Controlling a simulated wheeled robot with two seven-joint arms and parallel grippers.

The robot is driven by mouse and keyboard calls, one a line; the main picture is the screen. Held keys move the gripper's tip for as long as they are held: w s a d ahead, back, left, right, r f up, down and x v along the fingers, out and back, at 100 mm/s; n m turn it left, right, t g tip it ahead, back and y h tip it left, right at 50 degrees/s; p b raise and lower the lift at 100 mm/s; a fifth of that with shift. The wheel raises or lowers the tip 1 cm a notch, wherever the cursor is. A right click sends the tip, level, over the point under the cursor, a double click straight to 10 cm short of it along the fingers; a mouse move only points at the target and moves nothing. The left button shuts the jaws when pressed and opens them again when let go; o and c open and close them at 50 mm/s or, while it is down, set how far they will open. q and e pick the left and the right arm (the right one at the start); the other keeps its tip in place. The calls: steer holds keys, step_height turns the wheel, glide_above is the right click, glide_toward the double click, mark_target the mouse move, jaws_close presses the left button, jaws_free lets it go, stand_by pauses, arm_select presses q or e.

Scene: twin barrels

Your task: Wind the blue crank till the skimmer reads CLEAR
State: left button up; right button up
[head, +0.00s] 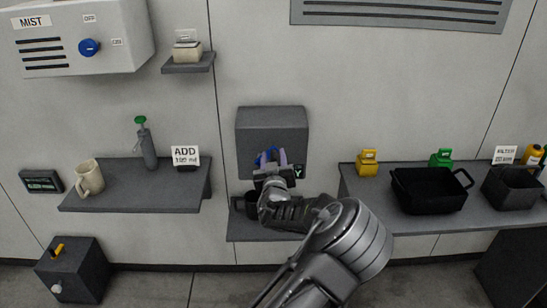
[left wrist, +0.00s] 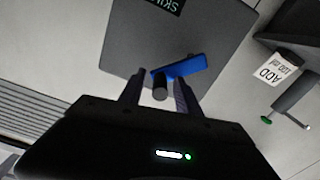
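The skimmer is a dark grey wall box (head: 272,122), also in the left wrist view (left wrist: 130,40). Its blue crank (left wrist: 183,67) has a dark knob (left wrist: 160,90). My left gripper (head: 269,158) is in front of the box and hides most of the crank. In the left wrist view its fingers (left wrist: 158,92) stand apart, one on each side of the knob, with gaps showing. The skimmer's small display (head: 298,171) is mostly hidden behind my gripper; only a "Y" shows. In the left wrist view it is cut off, showing "SKI". My right gripper is not in view.
A left shelf (head: 120,190) holds a mug (head: 89,177), a grey bottle (head: 148,150) and an ADD card (head: 185,155). A right shelf (head: 365,208) holds a black bin (head: 428,190) and yellow and green containers. A MIST unit (head: 75,40) hangs upper left.

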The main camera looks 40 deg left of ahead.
arm_select(q)
jaws_close()
stand_by(0.4)
stand_by(1.0)
